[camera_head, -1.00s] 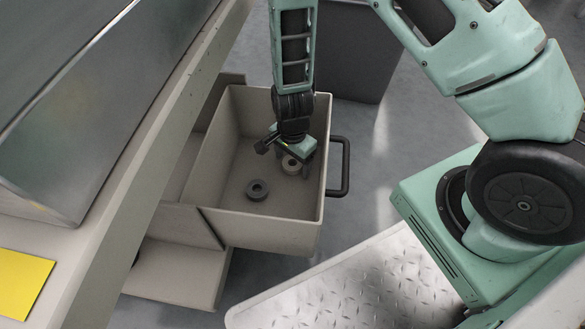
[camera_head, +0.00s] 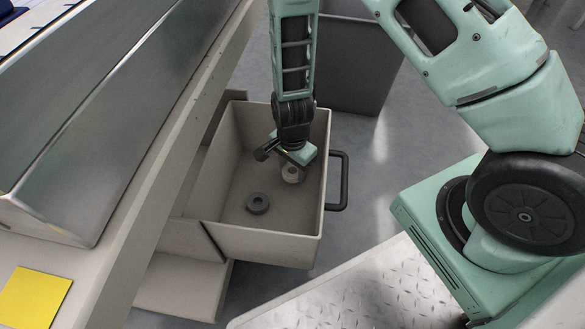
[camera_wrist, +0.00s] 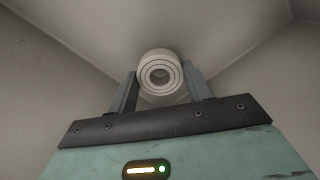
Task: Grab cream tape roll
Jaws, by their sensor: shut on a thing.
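The cream tape roll (camera_head: 290,174) is in the drawer-like bin (camera_head: 325,190), under my gripper. In the wrist view the cream tape roll (camera_wrist: 160,74) sits between the two fingertips, its ringed face and centre hole showing. My gripper (camera_wrist: 160,88) is shut on it, one finger on each side. In the head view my gripper (camera_head: 291,165) points down into the bin and partly covers the roll. Whether the roll touches the bin floor I cannot tell.
A grey bin (camera_head: 358,70) stands behind. A metal-topped counter (camera_head: 110,110) runs along the left.

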